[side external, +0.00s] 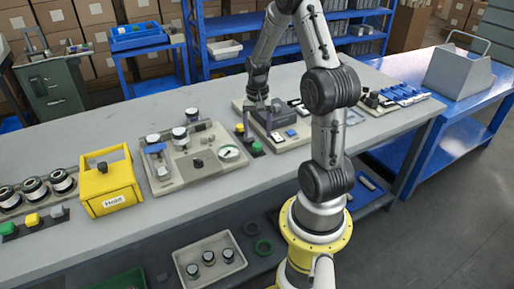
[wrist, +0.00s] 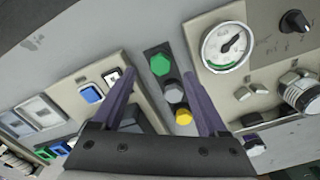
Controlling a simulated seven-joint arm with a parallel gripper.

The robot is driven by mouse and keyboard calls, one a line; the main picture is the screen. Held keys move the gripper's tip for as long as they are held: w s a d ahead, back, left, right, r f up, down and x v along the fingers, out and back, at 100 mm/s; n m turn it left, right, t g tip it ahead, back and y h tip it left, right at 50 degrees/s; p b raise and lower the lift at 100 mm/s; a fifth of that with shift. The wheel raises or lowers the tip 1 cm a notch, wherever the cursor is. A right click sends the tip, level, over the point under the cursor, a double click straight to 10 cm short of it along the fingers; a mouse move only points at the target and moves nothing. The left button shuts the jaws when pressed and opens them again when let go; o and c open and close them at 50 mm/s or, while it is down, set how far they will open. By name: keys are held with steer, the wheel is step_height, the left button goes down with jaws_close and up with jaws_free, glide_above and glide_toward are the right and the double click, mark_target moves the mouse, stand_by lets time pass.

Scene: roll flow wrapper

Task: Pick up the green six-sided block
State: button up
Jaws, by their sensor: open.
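The green six-sided block (wrist: 160,64) sits at one end of a dark strip (wrist: 153,52) in the wrist view, in line with a grey piece (wrist: 174,95) and a yellow six-sided block (wrist: 183,116). In the side view the green block (side external: 256,148) is on the bench, just below my gripper's purple fingers. My gripper (wrist: 158,76) is open and empty, its fingers spread on either side of the strip. In the side view my gripper (side external: 258,128) hangs over the strip; its exact height above the block is hard to tell.
A panel with a gauge (wrist: 226,46) and knobs lies on one side of the strip. A panel with a blue button (wrist: 92,94) lies on the other. A yellow box (side external: 110,187) stands farther left on the bench. Bare grey bench (side external: 95,123) lies behind the left panel.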

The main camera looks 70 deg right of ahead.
mark_target(257, 145)
steer(key=shift+f, duration=2.7)
jaws_close()
